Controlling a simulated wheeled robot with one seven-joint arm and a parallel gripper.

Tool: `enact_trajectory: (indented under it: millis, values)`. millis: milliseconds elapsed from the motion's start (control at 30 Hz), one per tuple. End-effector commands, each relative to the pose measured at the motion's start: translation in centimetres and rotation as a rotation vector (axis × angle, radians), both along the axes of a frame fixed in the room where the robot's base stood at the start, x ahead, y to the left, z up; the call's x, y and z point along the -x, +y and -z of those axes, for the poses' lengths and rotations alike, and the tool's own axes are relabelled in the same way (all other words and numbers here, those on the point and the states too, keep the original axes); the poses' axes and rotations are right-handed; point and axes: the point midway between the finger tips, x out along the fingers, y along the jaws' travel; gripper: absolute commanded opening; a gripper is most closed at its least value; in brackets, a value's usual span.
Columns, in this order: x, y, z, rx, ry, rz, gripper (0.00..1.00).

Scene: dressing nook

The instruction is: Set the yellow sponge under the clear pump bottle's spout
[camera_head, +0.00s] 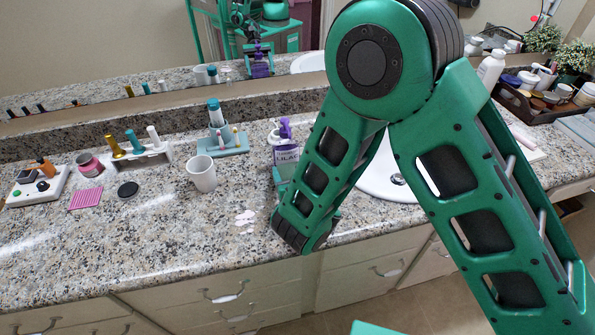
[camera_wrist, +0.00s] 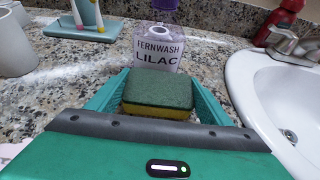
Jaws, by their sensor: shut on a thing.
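The clear pump bottle (camera_wrist: 158,42) has a purple pump and a label reading "FERNWASH LILAC". It stands upright on the granite counter, straight ahead of my gripper (camera_wrist: 158,78). It also shows in the head view (camera_head: 287,156), partly behind my arm. The yellow sponge (camera_wrist: 157,94) has a green scouring top and lies flat between my two teal fingers, which are shut on it. The sponge is on the near side of the bottle, close to its front. The spout's tip is cut off in the wrist view. The sponge is hidden in the head view.
The white sink (camera_wrist: 265,85) is close on the right. A white cup (camera_head: 202,174) and a teal toothbrush holder (camera_head: 222,144) stand to the left. A pale pink flat item (camera_head: 245,218) lies near the counter's front.

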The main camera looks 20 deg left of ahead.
Motion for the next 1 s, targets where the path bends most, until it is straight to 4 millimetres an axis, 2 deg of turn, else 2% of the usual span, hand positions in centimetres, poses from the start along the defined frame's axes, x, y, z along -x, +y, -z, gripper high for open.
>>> enact_trajectory:
  millis: [100, 133, 200, 567, 767, 1000]
  values:
    - [0.0, 0.0, 0.3, 0.001, 0.000, 0.000, 0.53]
    - [0.0, 0.0, 0.3, 0.001, 0.000, 0.000, 0.80]
    - [0.0, 0.0, 0.2, 0.000, 0.000, 0.000, 0.92]
    - [0.0, 0.0, -0.1, -0.001, 0.000, 0.000, 0.92]
    - [2.3, -1.2, -1.1, 0.002, 0.000, -0.005, 0.92]
    - [6.2, -3.6, -2.9, 0.004, 0.000, -0.006, 0.92]
